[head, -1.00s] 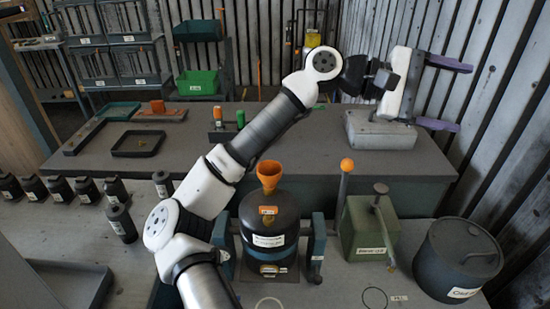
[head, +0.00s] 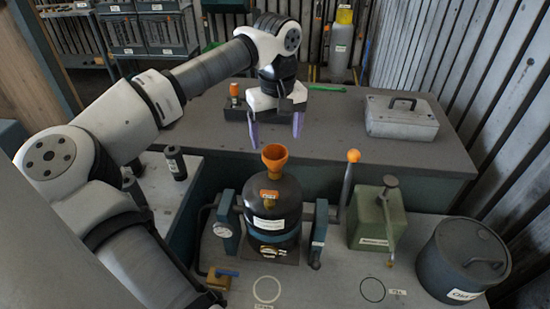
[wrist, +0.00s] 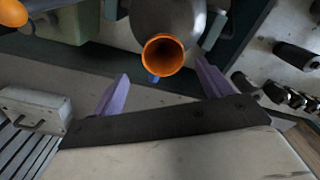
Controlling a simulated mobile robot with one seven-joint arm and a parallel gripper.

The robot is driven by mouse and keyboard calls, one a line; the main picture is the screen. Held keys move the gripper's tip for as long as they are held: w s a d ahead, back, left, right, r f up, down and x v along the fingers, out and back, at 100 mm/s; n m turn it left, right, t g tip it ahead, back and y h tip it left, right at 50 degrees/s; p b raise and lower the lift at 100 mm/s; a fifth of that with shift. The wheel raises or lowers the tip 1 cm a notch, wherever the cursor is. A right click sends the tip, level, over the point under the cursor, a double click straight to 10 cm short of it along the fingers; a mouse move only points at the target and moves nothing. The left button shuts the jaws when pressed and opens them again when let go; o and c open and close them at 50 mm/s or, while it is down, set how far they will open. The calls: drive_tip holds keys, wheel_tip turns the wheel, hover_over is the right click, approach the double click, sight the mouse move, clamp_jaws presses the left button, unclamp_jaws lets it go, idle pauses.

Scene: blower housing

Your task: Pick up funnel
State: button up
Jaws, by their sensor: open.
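The orange funnel (head: 274,157) stands upright on top of the black vessel (head: 273,208) in the head view. In the wrist view the funnel (wrist: 163,55) shows as an orange ring, seen from above, just beyond the fingertips and between their lines. My gripper (head: 275,138) has purple fingers pointing down. It is open and empty, and appears above and behind the funnel in the head view. In the wrist view my gripper (wrist: 162,82) has its two fingers wide apart. No contact with the funnel shows.
A green canister (head: 376,220) and a lever with an orange knob (head: 353,156) stand right of the vessel. A dark lidded pot (head: 462,262) is at the far right. A grey case (head: 401,117) lies on the rear bench.

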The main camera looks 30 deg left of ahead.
sight(275, 152)
wheel_tip(275, 152, down, 3)
drive_tip(key=shift+r+b, duration=0.2)
drive_tip(key=shift+b, duration=0.2)
drive_tip(key=f+b, duration=0.2)
drive_tip(key=f, duration=0.1)
drive_tip(key=f+b, duration=0.1)
drive_tip(key=f, duration=0.1)
drive_tip(key=shift+s+f, duration=0.1)
drive_tip(key=shift+s, duration=0.25)
drive_tip(key=c, duration=0.8)
